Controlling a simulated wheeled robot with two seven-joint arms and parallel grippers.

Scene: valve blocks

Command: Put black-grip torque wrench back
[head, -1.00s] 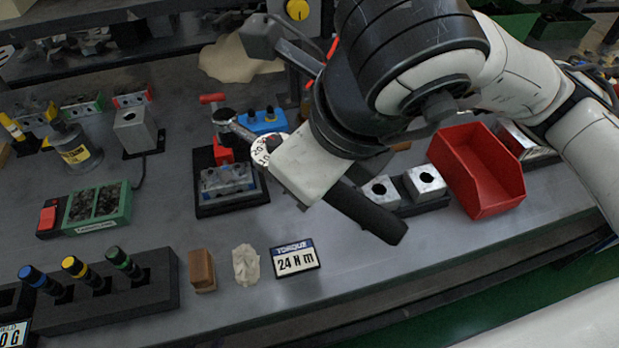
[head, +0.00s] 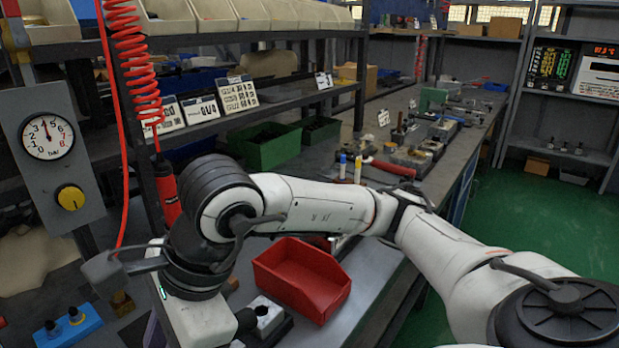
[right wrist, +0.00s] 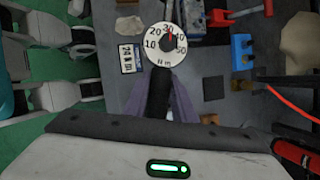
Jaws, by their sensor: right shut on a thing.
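My right gripper (right wrist: 160,92) is shut on the torque wrench (right wrist: 157,98), around its black grip, as the right wrist view shows. The wrench's round white dial (right wrist: 162,37), marked N m, points away from the gripper, above the bench. My left gripper is not in view.
A red bin (head: 300,281) and a steel block (head: 263,316) stand right of the gripper. A red coiled hose (head: 134,75) with a red hanging tool (head: 166,191) and a gauge panel (head: 51,160) are close behind. In the wrist view, a torque card (right wrist: 131,58) lies left and a blue holder (right wrist: 242,50) right.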

